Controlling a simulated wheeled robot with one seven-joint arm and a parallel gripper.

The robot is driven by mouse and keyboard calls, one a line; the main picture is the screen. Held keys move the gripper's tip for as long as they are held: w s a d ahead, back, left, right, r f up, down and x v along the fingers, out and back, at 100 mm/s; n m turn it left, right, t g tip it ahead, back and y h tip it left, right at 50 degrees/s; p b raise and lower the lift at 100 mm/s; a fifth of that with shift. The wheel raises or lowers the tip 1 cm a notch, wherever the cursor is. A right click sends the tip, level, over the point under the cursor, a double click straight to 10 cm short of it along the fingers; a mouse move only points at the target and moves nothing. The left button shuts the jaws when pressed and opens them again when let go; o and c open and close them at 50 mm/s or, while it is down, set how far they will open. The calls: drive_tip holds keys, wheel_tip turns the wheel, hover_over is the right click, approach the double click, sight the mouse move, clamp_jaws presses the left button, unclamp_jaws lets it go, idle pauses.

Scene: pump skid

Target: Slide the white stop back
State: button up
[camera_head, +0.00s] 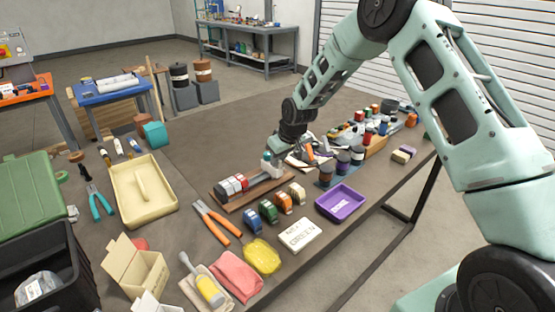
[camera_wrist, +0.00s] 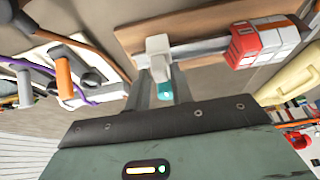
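The white stop (camera_wrist: 158,46) stands on a grey rail (camera_wrist: 200,46) fixed to a wooden board. In the wrist view it is straight ahead of my gripper (camera_wrist: 163,88), and its lower end, with a teal part, appears in line with the fingers. In the head view the stop (camera_head: 267,158) is at the right end of the rail, beside my gripper (camera_head: 273,155). I cannot tell whether the fingers touch it or how far they are closed. Red and white blocks (camera_head: 232,185) sit at the rail's other end; they also show in the wrist view (camera_wrist: 264,42).
Orange-handled pliers (camera_head: 217,222), several tape dispensers (camera_head: 267,210) and a purple tray (camera_head: 340,201) lie in front of the board. Bottles and tools crowd the right side, with an orange-handled tool (camera_wrist: 64,78) close by. The table behind the board is mostly clear.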

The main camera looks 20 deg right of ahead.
drive_tip(key=shift+o, duration=0.9)
drive_tip(key=b+v, duration=0.2)
drive_tip(key=v, duration=1.5)
drive_tip(key=shift+r, duration=0.25)
drive_tip(key=s+a+n+g, duration=0.2)
drive_tip(key=s+a, duration=1.2)
drive_tip(key=s, duration=0.1)
drive_tip(key=s+a+f+n+g, duration=0.1)
drive_tip(key=s, duration=1)
drive_tip(key=s+a+f+n+g, duration=0.1)
drive_tip(key=s+a, duration=0.1)
drive_tip(key=s, duration=1)
drive_tip(key=shift+s+a+f+h, duration=0.15)
drive_tip(key=shift+a+f+h, duration=0.05)
drive_tip(key=shift+f+h, duration=0.2)
